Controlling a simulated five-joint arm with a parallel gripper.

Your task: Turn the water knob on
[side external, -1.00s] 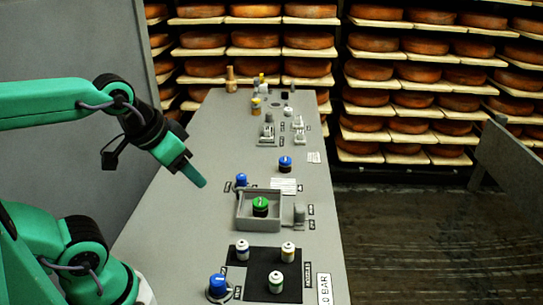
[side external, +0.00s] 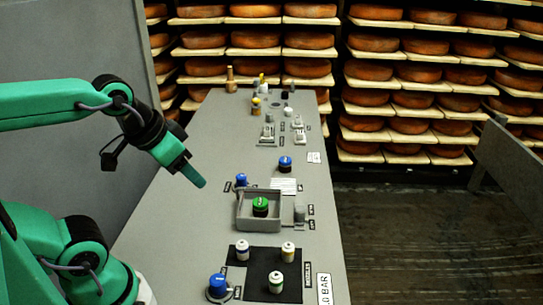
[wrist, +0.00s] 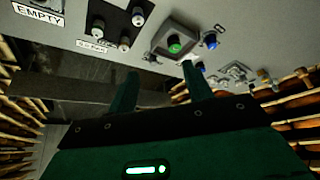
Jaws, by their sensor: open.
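Several knobs stand on the grey panel (side external: 185,225); I cannot read which one is marked water. One blue knob (side external: 285,164) is at the middle of the panel, a second blue knob (side external: 241,181) is beside the grey open box, and a third blue knob (side external: 217,285) is at the near left. A green knob (side external: 260,206) sits inside the box; it also shows in the wrist view (wrist: 175,45). My gripper (side external: 196,180) is open and empty, above the panel's left side, apart from every knob. In the wrist view its two fingers (wrist: 160,90) are spread.
The grey box (side external: 240,222) has raised walls around the green knob. Switches (side external: 268,134) and a wooden piece (side external: 230,79) stand farther back. Cheese shelves (side external: 410,85) are behind. The panel's left side is bare.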

